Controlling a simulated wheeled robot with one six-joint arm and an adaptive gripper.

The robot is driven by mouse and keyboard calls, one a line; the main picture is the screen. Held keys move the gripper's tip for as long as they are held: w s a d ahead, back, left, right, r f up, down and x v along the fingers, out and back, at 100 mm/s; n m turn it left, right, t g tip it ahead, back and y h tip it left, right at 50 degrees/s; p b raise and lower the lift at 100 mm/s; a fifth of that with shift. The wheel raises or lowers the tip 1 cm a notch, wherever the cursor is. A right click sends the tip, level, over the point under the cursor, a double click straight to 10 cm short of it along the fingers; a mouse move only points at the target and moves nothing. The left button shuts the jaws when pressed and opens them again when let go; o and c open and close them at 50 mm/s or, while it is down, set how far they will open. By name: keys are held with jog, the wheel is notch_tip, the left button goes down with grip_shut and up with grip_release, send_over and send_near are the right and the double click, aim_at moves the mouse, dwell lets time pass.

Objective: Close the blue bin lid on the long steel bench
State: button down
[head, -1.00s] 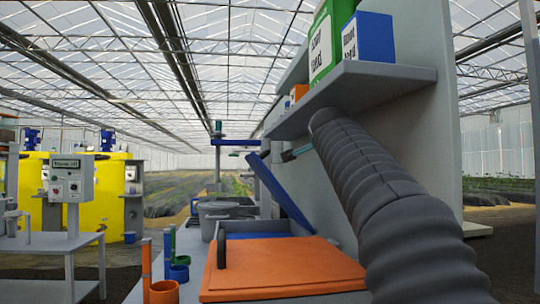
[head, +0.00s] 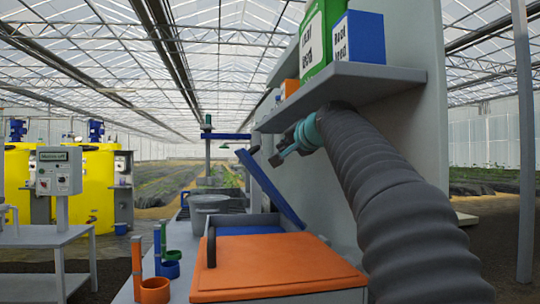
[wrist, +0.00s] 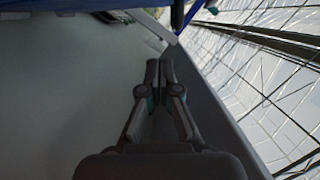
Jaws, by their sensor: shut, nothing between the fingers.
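The blue bin lid (head: 272,188) stands open in the head view, tilted steeply up from its hinge side on the right. Its blue bin (head: 250,230) is open below it, behind an orange lid that lies flat. Both are on the long steel bench (head: 125,292). My gripper (head: 279,157) is under the shelf, to the right of the lid's raised upper part and apart from it in the picture; the depth between them is hard to tell. In the wrist view my gripper (wrist: 159,64) has its fingers together, with nothing between them.
A grey shelf (head: 365,88) with a green box (head: 318,42) and a blue-and-white box (head: 358,38) hangs just above my arm, on a grey panel (head: 410,70). A grey pot (head: 207,213), the orange lid (head: 275,264) and an orange cup holder (head: 154,289) sit on the bench.

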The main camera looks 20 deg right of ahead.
jog(key=w, duration=0.3)
jog(key=w+f+p, duration=0.1)
jog(key=w, duration=0.2)
jog(key=w+a+p, duration=0.1)
jog(key=w, duration=0.2)
jog(key=shift+w+a+f, duration=0.1)
jog(key=shift+w+f, duration=0.05)
jog(key=shift+w, duration=0.05)
jog(key=shift+a+f+b, duration=0.4)
jog(key=shift+a+f, duration=0.4)
jog(key=shift+a, duration=0.1)
jog(key=shift+a+f, duration=0.5)
jog(key=shift+a, duration=0.2)
jog(key=shift+f, duration=0.1)
